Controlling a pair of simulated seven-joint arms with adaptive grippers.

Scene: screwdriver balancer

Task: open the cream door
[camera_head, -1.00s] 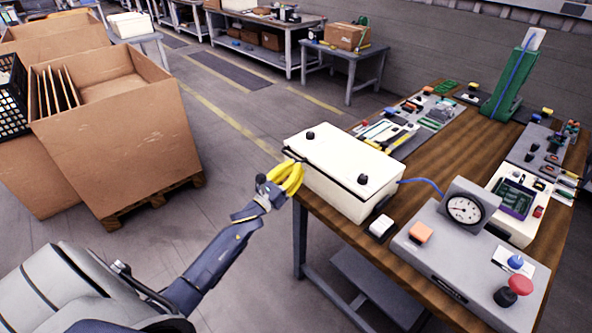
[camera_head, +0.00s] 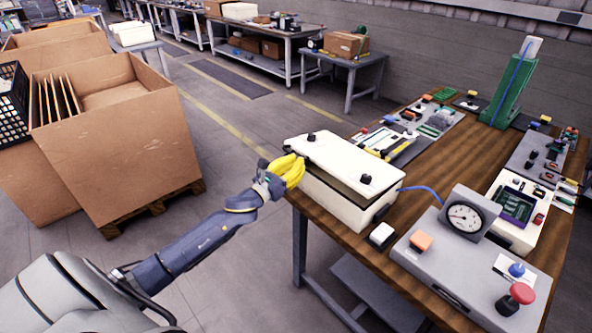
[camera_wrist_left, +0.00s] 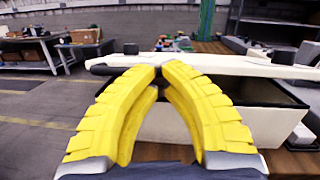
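The cream door (camera_head: 338,158) is the lid of a cream box (camera_head: 345,200) at the table's left edge, with two black knobs on top. It is raised a little, and a dark gap shows under its near edge. My left gripper (camera_head: 299,163) has yellow fingers at the door's left edge. In the left wrist view its fingertips (camera_wrist_left: 161,69) come together at a dark handle on the edge of the door (camera_wrist_left: 220,67). They look closed on it, though the contact is partly hidden by the fingers. My right gripper is not in view.
The wooden table (camera_head: 440,165) also holds a grey gauge console (camera_head: 465,260) with a red knob, a small black-and-white switch (camera_head: 381,236) beside the box, and a green stand (camera_head: 508,90). A large cardboard box (camera_head: 120,150) stands left. Floor between is clear.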

